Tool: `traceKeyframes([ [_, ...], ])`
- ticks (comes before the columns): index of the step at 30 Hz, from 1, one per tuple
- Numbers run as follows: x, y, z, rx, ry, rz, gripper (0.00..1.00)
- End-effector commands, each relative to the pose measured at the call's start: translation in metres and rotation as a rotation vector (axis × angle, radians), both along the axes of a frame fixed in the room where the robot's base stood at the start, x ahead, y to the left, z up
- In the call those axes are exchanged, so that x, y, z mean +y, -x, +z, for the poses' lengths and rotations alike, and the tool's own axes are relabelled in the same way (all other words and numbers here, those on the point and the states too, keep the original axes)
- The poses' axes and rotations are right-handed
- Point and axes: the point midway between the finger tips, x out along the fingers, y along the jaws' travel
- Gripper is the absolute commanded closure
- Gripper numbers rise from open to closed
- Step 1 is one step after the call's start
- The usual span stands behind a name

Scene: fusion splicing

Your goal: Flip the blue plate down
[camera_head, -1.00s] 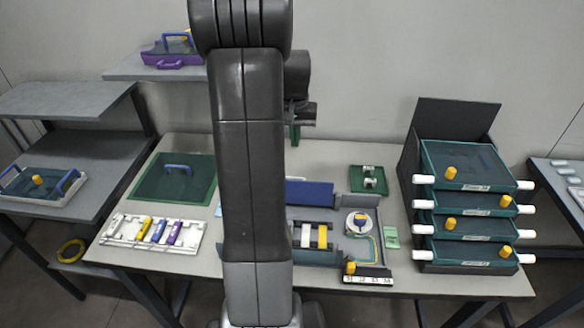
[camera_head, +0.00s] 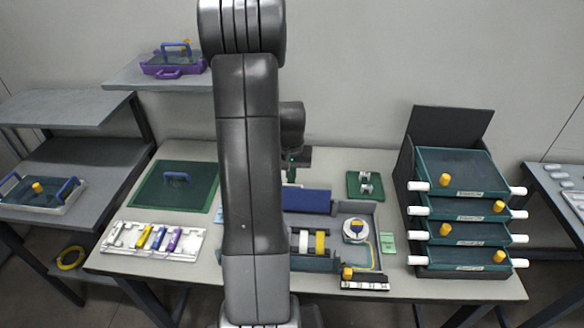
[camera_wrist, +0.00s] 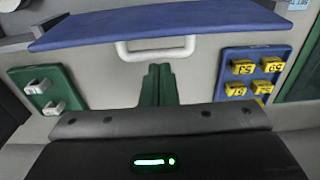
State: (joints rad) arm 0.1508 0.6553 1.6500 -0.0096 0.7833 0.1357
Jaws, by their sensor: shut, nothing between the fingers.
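The blue plate (camera_head: 306,201) is at the back of the grey fixture on the table, partly hidden by my arm in the head view. In the wrist view the blue plate (camera_wrist: 165,28) spans the top, with a white handle (camera_wrist: 155,50) along its near edge. My gripper (camera_head: 291,176) is on the wall side of the plate in the head view, mostly hidden behind my arm. In the wrist view its green fingers (camera_wrist: 158,84) are shut and empty, below the handle and apart from it.
A green tray with white clips (camera_head: 364,185) stands right of the plate. The wrist view shows a blue board with several yellow numbered blocks (camera_wrist: 253,70). Stacked green drawers (camera_head: 465,210) stand at the table's right. A green mat with a blue handle (camera_head: 175,190) lies left.

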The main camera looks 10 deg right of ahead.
Motion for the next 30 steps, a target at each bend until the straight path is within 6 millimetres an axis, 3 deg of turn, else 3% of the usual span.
traceKeyframes([
  [30, 0.0029, 0.0105, 0.0033, -0.074, 0.021, 0.0, 1.0],
])
